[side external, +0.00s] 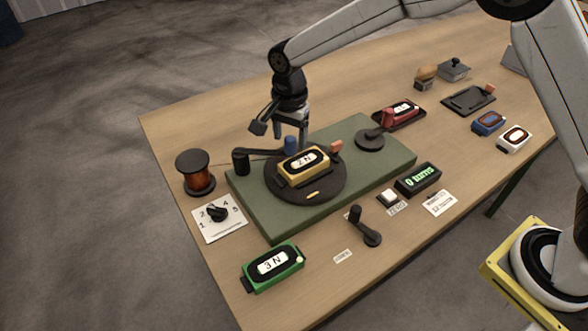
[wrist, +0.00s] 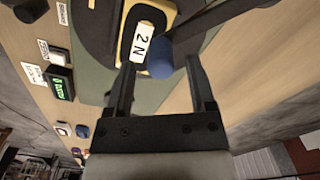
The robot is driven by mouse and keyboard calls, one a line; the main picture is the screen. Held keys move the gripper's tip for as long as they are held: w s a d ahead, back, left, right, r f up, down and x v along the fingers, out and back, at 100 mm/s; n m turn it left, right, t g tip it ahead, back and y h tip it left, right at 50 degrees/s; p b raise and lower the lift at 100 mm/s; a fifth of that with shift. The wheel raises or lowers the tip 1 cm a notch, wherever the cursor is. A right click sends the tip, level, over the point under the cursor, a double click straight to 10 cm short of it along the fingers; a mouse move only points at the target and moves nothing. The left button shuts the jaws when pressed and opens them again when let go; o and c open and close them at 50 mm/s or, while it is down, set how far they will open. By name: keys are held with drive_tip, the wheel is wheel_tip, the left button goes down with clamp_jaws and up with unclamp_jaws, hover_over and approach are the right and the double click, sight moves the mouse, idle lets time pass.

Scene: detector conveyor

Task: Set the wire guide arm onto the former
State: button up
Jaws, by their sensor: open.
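The wire guide arm (side external: 262,152) is a black bar running from a dark post (side external: 240,163) at the left of the green base to a blue knob (side external: 291,145). The former (side external: 303,166) is a yellow block marked "2 N" on a black round turntable (side external: 330,186). The knob end lies just behind the former; contact cannot be told. My gripper (side external: 291,138) is open and points down, with its fingers around the knob. In the wrist view the blue knob (wrist: 160,58) sits between the fingertips, beside the former (wrist: 138,38). A grip on it does not show.
The green base (side external: 385,165) also carries a black crank disc (side external: 370,141). A wire spool (side external: 195,172) and a dial (side external: 217,213) stand left. A green "3 N" block (side external: 273,265), a loose black crank (side external: 364,228) and a counter (side external: 418,179) lie in front.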

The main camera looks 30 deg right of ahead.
drive_tip(key=shift+r, duration=2.75)
drive_tip(key=shift+d, duration=0.1)
drive_tip(key=shift+s+d, duration=0.3)
drive_tip(key=shift+d, duration=0.15)
drive_tip(key=s+d+f+n+t, duration=0.1)
drive_tip(key=s+d+f+n, duration=0.1)
drive_tip(key=s+d+n, duration=0.4)
drive_tip(key=s+d+f+n+t, duration=0.1)
drive_tip(key=s+d+f+n, duration=0.1)
drive_tip(key=s+d+n, duration=0.4)
drive_tip(key=s+d, duration=0.4)
drive_tip(key=s, duration=0.4)
drive_tip(key=shift+t, duration=0.3)
